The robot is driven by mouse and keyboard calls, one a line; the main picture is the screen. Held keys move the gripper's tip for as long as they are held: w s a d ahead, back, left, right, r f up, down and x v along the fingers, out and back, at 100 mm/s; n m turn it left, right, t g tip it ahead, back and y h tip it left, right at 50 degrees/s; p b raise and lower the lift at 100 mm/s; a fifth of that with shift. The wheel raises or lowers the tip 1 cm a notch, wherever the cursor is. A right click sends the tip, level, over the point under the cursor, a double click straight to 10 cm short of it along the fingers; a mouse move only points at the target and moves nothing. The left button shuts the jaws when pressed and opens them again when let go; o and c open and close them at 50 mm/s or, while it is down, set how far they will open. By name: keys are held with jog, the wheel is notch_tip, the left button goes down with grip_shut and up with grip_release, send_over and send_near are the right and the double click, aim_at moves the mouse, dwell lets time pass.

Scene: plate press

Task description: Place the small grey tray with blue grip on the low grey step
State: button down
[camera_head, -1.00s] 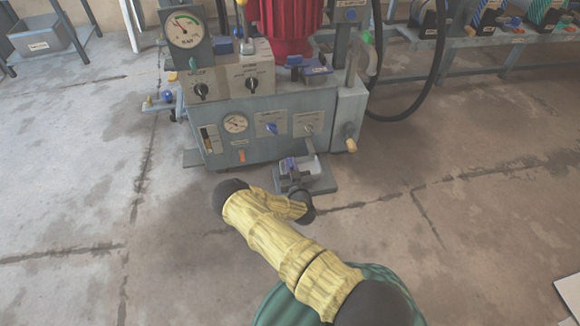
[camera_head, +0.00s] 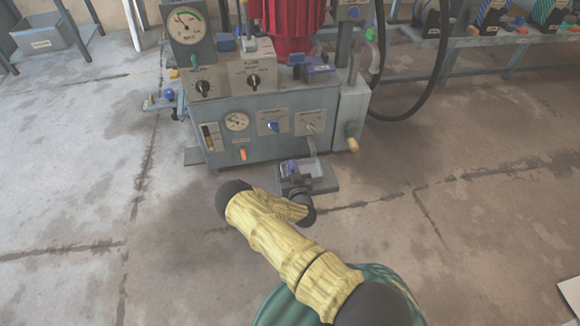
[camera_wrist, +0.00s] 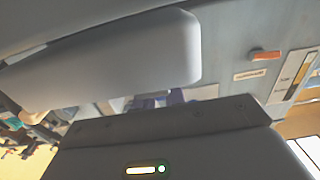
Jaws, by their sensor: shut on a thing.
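The small grey tray (camera_head: 304,167) is at the end of my arm in the head view, close to the front of the machine. Its blue grip (camera_head: 291,166) shows just beyond my gripper (camera_head: 296,181), which is shut on it. In the wrist view the blue grip (camera_wrist: 160,100) shows as a dark blue patch beyond the jaws. The low grey step (camera_head: 328,186) lies at the machine's foot, under and around the tray. My gripper hides part of both, so I cannot tell whether the tray touches the step.
The grey machine (camera_head: 271,146) with gauges, knobs and a lever (camera_head: 312,147) stands directly behind the step. A wooden-ended handle (camera_head: 352,145) sticks out at its right. A black hose (camera_head: 440,75) hangs farther right. The concrete floor at left and right is clear.

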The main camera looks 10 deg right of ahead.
jog(key=c, duration=1.5)
grip_release()
jog(key=shift+d, duration=0.15)
jog(key=shift+r, duration=0.55)
jog(key=shift+s+r+p, duration=0.25)
jog(key=shift+s+p, duration=0.05)
jog(key=shift+p, duration=0.2)
jog(key=shift+s+f+p, duration=0.15)
jog(key=shift+s+p, duration=3.5)
jog(key=shift+s, duration=2.1)
